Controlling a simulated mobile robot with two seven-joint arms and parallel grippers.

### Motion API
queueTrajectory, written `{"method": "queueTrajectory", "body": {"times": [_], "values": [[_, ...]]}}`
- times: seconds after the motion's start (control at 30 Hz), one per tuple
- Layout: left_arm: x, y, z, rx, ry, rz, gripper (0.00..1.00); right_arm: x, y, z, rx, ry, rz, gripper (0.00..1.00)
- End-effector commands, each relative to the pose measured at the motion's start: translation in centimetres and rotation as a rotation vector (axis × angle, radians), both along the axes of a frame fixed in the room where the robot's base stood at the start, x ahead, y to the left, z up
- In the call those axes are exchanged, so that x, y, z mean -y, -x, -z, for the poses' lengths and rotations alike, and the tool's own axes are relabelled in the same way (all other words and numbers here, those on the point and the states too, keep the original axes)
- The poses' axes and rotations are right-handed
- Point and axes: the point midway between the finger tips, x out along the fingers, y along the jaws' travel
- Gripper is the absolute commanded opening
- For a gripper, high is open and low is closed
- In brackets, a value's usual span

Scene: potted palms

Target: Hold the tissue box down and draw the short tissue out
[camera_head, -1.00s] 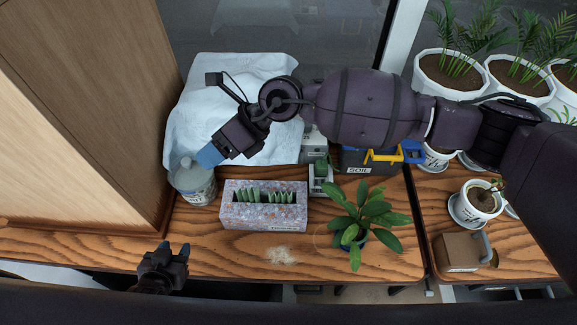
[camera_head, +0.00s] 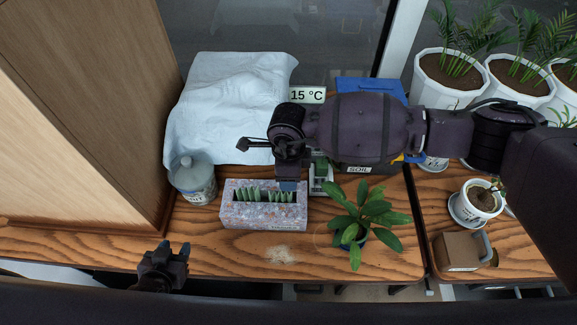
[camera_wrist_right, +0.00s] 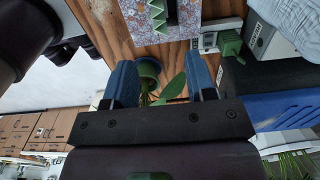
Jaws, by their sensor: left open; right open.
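The tissue box (camera_head: 238,221) is a speckled terrazzo-like block on the wooden table, left of the leafy plant. Green pointed tissue tips stand in its dark top opening; from here I cannot tell surely which is the short one. Part of the box also shows at the top of the right wrist view (camera_wrist_right: 195,22). My right gripper (camera_head: 288,187) is above the right end of the box at its back edge; its blue fingers are apart and empty in the right wrist view (camera_wrist_right: 161,82). My left gripper (camera_head: 174,250) is open and empty at the table's front edge, left of and in front of the box.
A leafy potted plant (camera_head: 365,212) stands close right of the box. A lidded jar (camera_head: 193,181) stands to the left, before a white cloth (camera_head: 225,110). A 15 °C display (camera_head: 307,95) and a SOIL container (camera_head: 359,170) are behind.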

Motion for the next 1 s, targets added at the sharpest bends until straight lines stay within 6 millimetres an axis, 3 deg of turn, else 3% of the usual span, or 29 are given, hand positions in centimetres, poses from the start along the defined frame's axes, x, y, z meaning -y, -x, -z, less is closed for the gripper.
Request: {"method": "queueTrajectory", "body": {"times": [0.5, 0.7, 1.0], "values": [[0.0, 0.0, 0.0, 0.0, 0.0, 0.0, 0.43, 0.0, 0.0, 7.9, -0.002, 0.0, 0.0, 0.51], [0.0, 0.0, 0.0, 0.0, 0.0, 0.0, 0.43, 0.0, 0.0, 9.3, -0.002, 0.0, 0.001, 0.51], [0.0, 0.0, 0.0, 0.0, 0.0, 0.0, 0.43, 0.0, 0.0, 9.5, -0.001, -0.001, 0.0, 0.51]]}}
